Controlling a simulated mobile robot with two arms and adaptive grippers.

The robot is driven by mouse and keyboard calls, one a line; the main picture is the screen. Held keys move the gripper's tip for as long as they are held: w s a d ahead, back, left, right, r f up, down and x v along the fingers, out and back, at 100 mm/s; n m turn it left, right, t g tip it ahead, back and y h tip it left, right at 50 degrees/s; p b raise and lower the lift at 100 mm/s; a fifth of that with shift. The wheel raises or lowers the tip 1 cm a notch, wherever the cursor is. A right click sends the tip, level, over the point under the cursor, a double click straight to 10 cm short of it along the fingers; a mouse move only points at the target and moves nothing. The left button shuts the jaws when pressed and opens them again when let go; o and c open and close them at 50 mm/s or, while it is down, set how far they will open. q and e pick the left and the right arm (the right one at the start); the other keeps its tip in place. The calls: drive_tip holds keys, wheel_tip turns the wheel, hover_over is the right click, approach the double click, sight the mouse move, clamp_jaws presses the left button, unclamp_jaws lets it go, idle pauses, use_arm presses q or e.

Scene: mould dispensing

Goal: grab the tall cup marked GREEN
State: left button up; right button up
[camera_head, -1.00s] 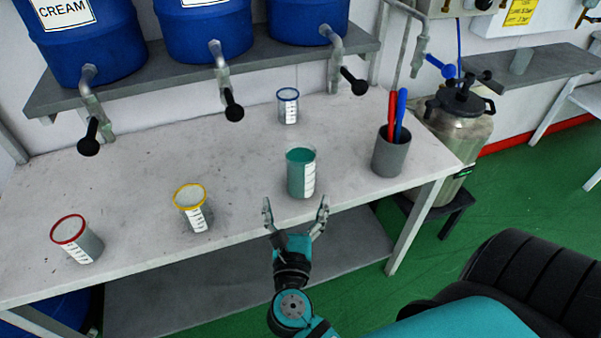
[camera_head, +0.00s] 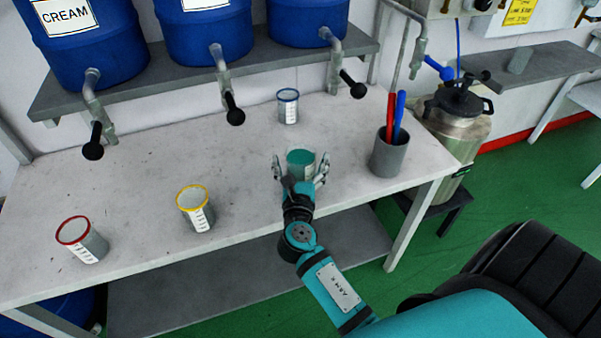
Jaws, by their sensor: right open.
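The tall cup with green contents (camera_head: 301,158) stands upright on the table, right of the middle. My right gripper (camera_head: 301,168) is open, with one finger on each side of the cup. The gripper and wrist hide the cup's lower part. I cannot tell whether the fingers touch it. My left gripper is not in view.
A blue-rimmed cup (camera_head: 288,106) stands behind. A yellow-rimmed cup (camera_head: 196,209) and a red-rimmed cup (camera_head: 82,240) stand to the left. A grey holder (camera_head: 389,155) with red and blue tools is close on the right. Taps hang from blue barrels (camera_head: 205,35) above.

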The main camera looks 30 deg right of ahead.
drive_tip(key=c, duration=1.6)
drive_tip(key=shift+r, duration=0.1)
drive_tip(key=shift+c, duration=0.9)
